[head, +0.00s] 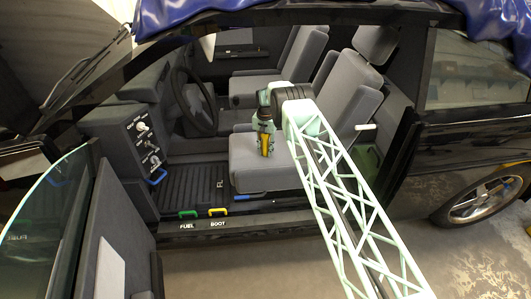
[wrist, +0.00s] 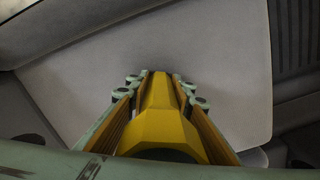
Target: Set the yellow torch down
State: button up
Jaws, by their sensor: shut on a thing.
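The yellow torch (wrist: 162,120) is between the fingers of my gripper (wrist: 160,85) in the wrist view, with its body running away from the camera. My gripper is shut on it, one finger along each side. In the head view my gripper (head: 265,150) points down over the grey front seat cushion (head: 240,178), and the torch (head: 265,142) shows as a small yellow piece between the fingers. The seat cushion (wrist: 215,75) fills the middle of the wrist view. I cannot tell whether the torch touches the cushion.
The steering wheel (head: 195,100) and dashboard controls (head: 147,145) are to the left. Green (head: 187,213) and yellow (head: 218,212) handles sit on the sill by FUEL and BOOT labels. The seat backrest (head: 350,95) rises behind right. The open door (head: 110,235) stands at front left.

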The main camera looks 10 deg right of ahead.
jog(key=shift+f, duration=0.2)
dwell(0.3)
jog(key=o, duration=0.9)
jog(key=shift+r, duration=0.25)
notch_tip(320, 180, up, 12)
jog(key=shift+f+p, duration=0.1)
jog(key=shift+p, duration=1.1)
